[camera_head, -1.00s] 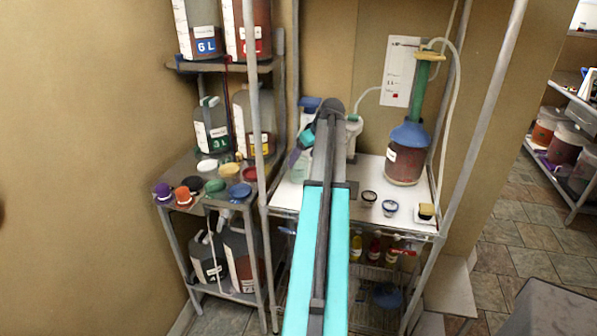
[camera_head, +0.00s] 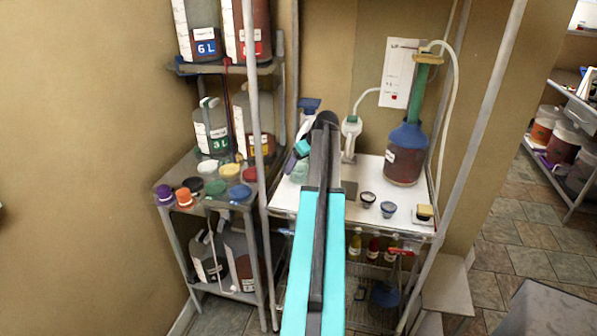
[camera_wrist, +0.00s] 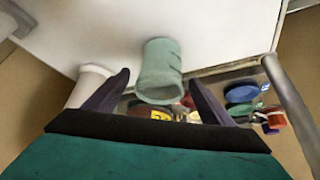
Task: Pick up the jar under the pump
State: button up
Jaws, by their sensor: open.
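A pale green, see-through jar (camera_wrist: 160,72) stands on the white tabletop (camera_wrist: 215,35) in the wrist view, between the two spread dark fingers of my gripper (camera_wrist: 158,78). The fingers are open, and I cannot tell whether either touches it. In the head view a pale green patch of the jar (camera_head: 299,172) shows just left of my arm, below my gripper (camera_head: 295,158). A white pump-like device (camera_head: 350,130) with a tube stands behind and right of my arm. Its lower part is partly hidden, and I cannot tell whether the jar is under its outlet.
A white cylinder (camera_wrist: 88,86) is close beside the left finger. A blue-topped bottle (camera_head: 309,105) stands behind my gripper. A red-brown jug (camera_head: 404,160) and two small cups (camera_head: 388,209) are on the right. A rack post (camera_head: 259,160) rises to the left.

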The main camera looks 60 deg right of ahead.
jog(key=shift+x, duration=1)
jog(key=c, duration=1.4)
